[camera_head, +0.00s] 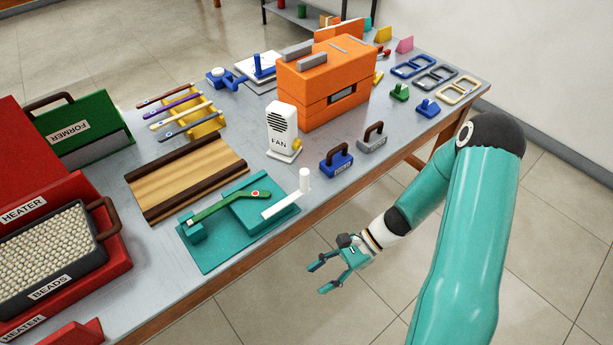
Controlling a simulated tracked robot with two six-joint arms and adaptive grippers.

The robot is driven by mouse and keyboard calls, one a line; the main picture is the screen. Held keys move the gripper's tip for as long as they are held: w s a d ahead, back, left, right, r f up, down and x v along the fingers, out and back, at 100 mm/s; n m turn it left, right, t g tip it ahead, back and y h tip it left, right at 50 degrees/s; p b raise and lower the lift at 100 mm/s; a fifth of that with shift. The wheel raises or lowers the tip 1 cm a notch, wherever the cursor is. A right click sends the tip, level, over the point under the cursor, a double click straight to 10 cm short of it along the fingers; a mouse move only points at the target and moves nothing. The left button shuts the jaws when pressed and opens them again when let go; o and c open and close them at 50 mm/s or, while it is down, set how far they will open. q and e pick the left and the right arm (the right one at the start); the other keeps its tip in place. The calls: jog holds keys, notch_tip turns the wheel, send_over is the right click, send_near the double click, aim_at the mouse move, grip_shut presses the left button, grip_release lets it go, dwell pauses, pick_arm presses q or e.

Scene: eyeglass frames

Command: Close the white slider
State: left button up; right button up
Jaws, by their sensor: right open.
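A white slider (283,203), a flat white bar with an upright white post (304,181) at its right end, sits on a raised block of the teal fixture (217,256). A green lever (222,204) with a red-centred pivot lies across the same fixture, left of the slider. I cannot tell from this view how far the slider is from its closed position. My right gripper (316,279) is open and empty. In the picture it is below and right of the slider, beyond the table's front edge, apart from the fixture. My left gripper is out of view.
A white fan (282,132) stands behind the fixture, with blue (336,163) and grey (371,139) handled blocks to the right. A wooden board (187,178) lies to the left. The red heater (40,160) is far left, an orange box (333,83) behind. The floor beside the table is clear.

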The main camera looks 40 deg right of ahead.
jog(key=w+d+r+m+t+y, duration=0.1)
jog(key=w+d+r+m+t, duration=0.35)
jog(key=d+r+t, duration=0.35)
jog(key=m+t+h+b, duration=0.1)
jog(key=m+t, duration=0.3)
send_near(305, 174)
jog(key=x, duration=0.3)
jog(key=f+p+x, duration=0.1)
jog(key=x, duration=0.3)
jog(key=p+x, duration=0.1)
jog(key=x, duration=0.2)
jog(key=shift+w+d+f, duration=0.2)
jog(key=shift+w+d, duration=0.05)
jog(key=shift+w, duration=0.25)
grip_shut()
